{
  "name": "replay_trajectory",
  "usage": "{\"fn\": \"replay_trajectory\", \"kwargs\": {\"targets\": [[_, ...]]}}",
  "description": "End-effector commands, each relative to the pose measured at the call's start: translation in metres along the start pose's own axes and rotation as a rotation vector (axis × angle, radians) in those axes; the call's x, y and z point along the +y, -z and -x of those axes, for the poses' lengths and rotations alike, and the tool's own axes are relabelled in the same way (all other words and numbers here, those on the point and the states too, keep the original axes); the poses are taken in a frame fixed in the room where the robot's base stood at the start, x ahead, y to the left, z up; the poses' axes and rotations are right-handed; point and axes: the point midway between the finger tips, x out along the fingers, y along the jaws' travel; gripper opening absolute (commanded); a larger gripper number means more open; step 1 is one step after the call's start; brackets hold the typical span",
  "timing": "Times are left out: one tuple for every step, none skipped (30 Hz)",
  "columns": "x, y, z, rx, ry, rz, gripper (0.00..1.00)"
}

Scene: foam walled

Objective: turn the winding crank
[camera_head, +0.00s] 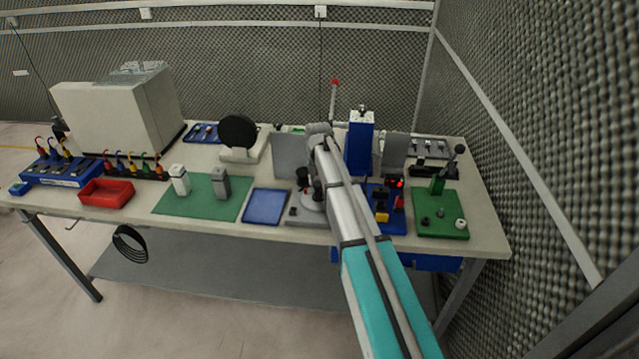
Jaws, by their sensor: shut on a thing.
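My arm reaches from the lower right up to a grey joint over the middle of the bench. My gripper's fingers do not show; the arm and its joints cover that spot. Whatever the jaws hold is hidden too. A dark lever with a ball knob (460,149) rises on a green post from a green plate (451,229) at the right end of the bench, apart from my arm. It is crank-like, but I cannot tell whether it is the winding crank. A thin upright rod with a red tip (335,82) shows just above my arm's grey joint.
A blue upright block (360,148) stands close right of my arm, between grey panels (289,156). A blue tray (265,207), green mat (170,207), red bin (105,194) and large pale box (113,118) lie left.

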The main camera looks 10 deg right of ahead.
Motion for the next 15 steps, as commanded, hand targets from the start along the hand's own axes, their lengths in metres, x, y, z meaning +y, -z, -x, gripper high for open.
{"fn": "replay_trajectory", "kwargs": {"targets": [[-0.0010, 0.0009, 0.0002, 0.003, 0.002, 0.023, 0.08], [-0.0010, 0.0009, 0.0002, 0.003, 0.002, 0.038, 0.08], [-0.0010, 0.0008, 0.0002, 0.003, 0.002, 0.058, 0.08], [-0.0009, 0.0008, 0.0002, 0.003, 0.001, 0.073, 0.08], [-0.0009, 0.0008, 0.0002, 0.003, 0.001, 0.088, 0.08], [-0.0009, 0.0007, 0.0002, 0.003, 0.001, 0.108, 0.08], [-0.0009, 0.0008, 0.0002, 0.003, 0.001, 0.123, 0.08], [-0.0009, 0.0007, 0.0002, 0.003, 0.001, 0.138, 0.08], [-0.0008, 0.0007, 0.0003, 0.003, 0.001, 0.158, 0.08], [-0.0008, 0.0007, 0.0003, 0.002, 0.001, 0.173, 0.08], [-0.0008, 0.0007, 0.0003, 0.002, 0.001, 0.188, 0.08], [-0.0008, 0.0006, 0.0003, 0.002, 0.001, 0.208, 0.08], [-0.0008, 0.0006, 0.0003, 0.002, 0.001, 0.223, 0.08], [-0.0007, 0.0006, 0.0003, 0.002, 0.001, 0.238, 0.08], [-0.0007, 0.0006, 0.0003, 0.002, 0.001, 0.258, 0.08]]}}
